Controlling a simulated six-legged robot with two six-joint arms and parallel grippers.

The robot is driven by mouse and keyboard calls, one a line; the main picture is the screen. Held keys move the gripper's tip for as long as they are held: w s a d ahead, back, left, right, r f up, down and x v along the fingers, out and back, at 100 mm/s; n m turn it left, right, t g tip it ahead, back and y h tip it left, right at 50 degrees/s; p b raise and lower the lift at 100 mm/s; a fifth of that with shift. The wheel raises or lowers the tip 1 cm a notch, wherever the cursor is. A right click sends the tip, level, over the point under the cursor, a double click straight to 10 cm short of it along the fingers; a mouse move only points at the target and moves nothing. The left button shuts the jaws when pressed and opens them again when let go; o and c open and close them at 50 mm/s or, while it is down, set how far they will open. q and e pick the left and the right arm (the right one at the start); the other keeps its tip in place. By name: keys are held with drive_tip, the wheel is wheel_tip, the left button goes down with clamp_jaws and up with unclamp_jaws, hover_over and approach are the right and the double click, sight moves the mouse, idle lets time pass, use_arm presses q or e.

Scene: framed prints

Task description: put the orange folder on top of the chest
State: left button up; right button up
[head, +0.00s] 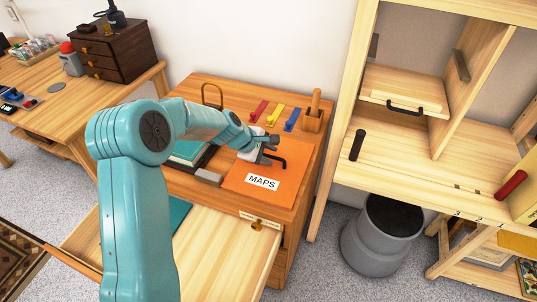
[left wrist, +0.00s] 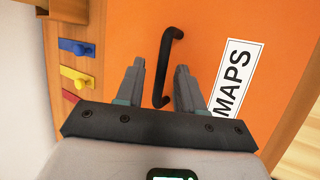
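The orange folder (head: 280,178), with a white MAPS label and a black handle (head: 274,159), lies flat on the top of a wooden chest (head: 216,84) with a pulled-out drawer. It fills much of the left wrist view (left wrist: 205,30). My left gripper (head: 268,148) is above the folder at the handle. In the left wrist view the fingers (left wrist: 160,80) are apart, one on each side of the black handle (left wrist: 167,65), with gaps; it is open. My right gripper is not in view.
Red, yellow and blue pieces (head: 275,115) and a wooden holder (head: 313,120) stand behind the folder. The drawer (head: 220,245) juts out in front. A small dark chest of drawers (head: 110,50) sits on the left desk. A wooden shelf unit (head: 430,170) and grey bin (head: 380,235) stand right.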

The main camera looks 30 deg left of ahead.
use_arm(q)
drive_tip(key=p+v, duration=0.1)
drive_tip(key=v, duration=1)
drive_tip(key=shift+s, duration=0.15)
drive_tip(key=shift+r, duration=0.1)
